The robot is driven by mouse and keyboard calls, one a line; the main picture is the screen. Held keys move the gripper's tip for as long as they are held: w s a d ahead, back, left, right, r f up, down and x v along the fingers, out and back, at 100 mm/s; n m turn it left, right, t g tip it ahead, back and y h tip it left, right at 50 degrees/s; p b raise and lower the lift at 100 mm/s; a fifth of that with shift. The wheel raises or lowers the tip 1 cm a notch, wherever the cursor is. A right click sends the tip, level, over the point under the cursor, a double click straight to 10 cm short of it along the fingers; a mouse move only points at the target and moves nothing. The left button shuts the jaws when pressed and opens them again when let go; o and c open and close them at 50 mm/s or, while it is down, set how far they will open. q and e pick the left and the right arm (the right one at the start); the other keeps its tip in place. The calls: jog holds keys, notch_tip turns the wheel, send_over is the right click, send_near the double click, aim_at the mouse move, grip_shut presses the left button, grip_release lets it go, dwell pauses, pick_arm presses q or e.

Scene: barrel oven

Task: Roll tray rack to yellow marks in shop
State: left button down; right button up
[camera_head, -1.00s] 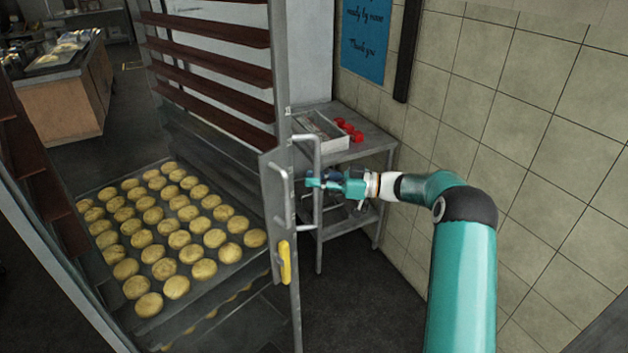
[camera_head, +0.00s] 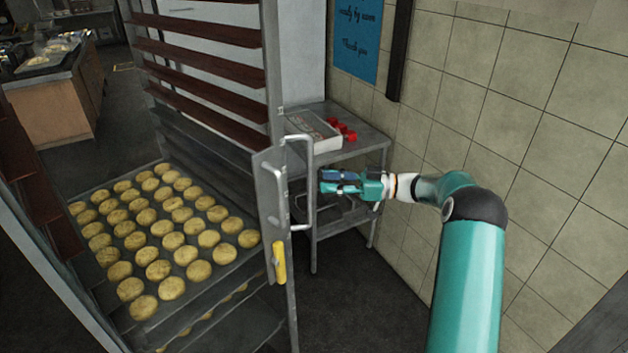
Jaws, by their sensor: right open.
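The tray rack (camera_head: 275,130) is a tall metal frame with dark red slats, standing close in front of me. A tray of several round buns (camera_head: 157,245) sits on its lower runners. Its right post carries a metal handle (camera_head: 308,185) and, lower down, a yellow grip (camera_head: 279,263). My right gripper (camera_head: 325,182) is open, just right of the handle, with its fingertips pointing left at it. I cannot tell whether they touch it. My left gripper is not in view. No yellow floor marks show.
A metal side table (camera_head: 365,148) with a white box (camera_head: 313,130) and red items (camera_head: 343,131) stands behind the gripper, against the tiled wall (camera_head: 500,110). A wooden counter (camera_head: 60,100) stands at far left. Dark floor (camera_head: 365,310) is clear right of the rack.

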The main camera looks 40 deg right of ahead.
jog(key=v, duration=0.6)
jog(key=shift+s+d, duration=0.15)
jog(key=shift+s, duration=0.1)
jog(key=shift+f, duration=0.1)
